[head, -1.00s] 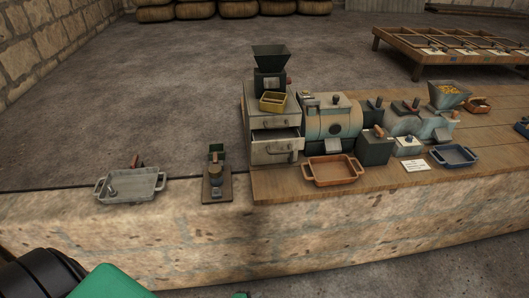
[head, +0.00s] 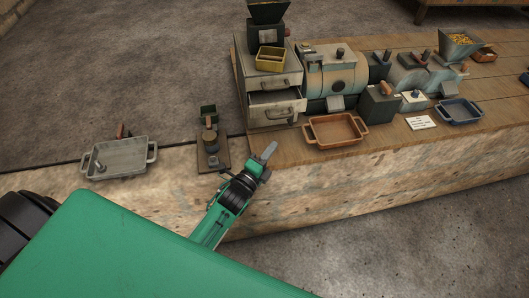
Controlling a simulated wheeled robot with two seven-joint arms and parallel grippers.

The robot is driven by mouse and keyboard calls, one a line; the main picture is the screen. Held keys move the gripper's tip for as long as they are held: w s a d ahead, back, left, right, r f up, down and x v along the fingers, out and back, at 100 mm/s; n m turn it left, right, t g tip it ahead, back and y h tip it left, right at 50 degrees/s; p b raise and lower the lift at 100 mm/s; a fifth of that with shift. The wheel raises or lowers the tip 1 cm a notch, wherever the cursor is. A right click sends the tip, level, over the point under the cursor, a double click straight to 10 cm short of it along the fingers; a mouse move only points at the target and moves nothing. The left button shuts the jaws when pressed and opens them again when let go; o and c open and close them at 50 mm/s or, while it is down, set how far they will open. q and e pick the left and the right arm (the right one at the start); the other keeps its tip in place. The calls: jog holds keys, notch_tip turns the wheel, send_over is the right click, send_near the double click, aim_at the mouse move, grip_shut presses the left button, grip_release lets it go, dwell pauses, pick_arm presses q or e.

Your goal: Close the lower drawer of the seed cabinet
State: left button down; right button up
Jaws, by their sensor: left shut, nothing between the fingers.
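The seed cabinet (head: 271,72) is a grey box with drawers on the wooden bench top. Its lower drawer (head: 278,114) stands pulled out, with a dark gap above its front. The upper drawer (head: 274,85) looks shut. My left gripper (head: 270,151) is shut and empty, at the front edge of the bench, below and in front of the lower drawer and apart from it. My right gripper is not in view.
An orange tray (head: 312,146) stands right of the cabinet. A small stand (head: 212,160) and a grey tray (head: 92,172) are to the left. A yellow box (head: 270,66) and a hopper (head: 267,12) sit on the cabinet. A blue tray (head: 438,117) is farther right.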

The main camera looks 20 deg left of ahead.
pick_arm(q)
jog(key=p, duration=0.1)
send_near(287, 117)
jog(key=w+d, duration=0.1)
jog(key=d, duration=0.1)
jog(key=w, duration=0.2)
jog(key=w+a+p, duration=0.1)
jog(key=shift+w+r, duration=0.15)
jog(key=shift+r, duration=0.15)
jog(key=shift+w+a, duration=0.35)
jog(key=shift+w, duration=0.05)
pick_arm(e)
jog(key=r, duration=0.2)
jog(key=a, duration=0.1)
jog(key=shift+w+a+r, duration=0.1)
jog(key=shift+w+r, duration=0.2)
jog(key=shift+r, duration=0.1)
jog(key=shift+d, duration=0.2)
